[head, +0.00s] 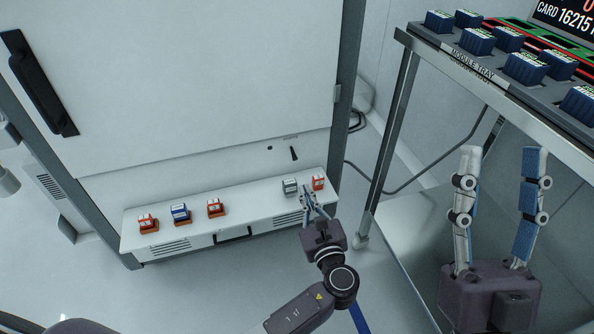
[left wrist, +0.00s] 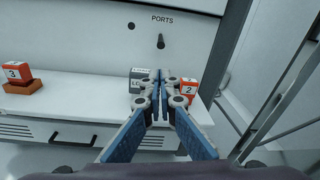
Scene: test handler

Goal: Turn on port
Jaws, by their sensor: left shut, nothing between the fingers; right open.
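A small dark switch lever (head: 293,153) sits on the white back wall above the shelf. In the left wrist view the lever (left wrist: 160,41) is just below the printed label PORTS (left wrist: 176,19). My left gripper (head: 307,190) is shut and empty, in front of the shelf and below the lever. In the left wrist view its closed fingertips (left wrist: 157,76) appear below the lever, apart from it in the picture, and partly cover a grey block. My right gripper (head: 503,152) is open and empty at the right, beside the module tray's stand.
The white shelf (head: 255,208) holds red-and-white blocks (head: 216,207), a blue block (head: 180,212) and a grey block (head: 290,186). A red block marked 2 (left wrist: 187,88) stands right of my left fingertips. A module tray (head: 480,62) with several blue modules is at upper right.

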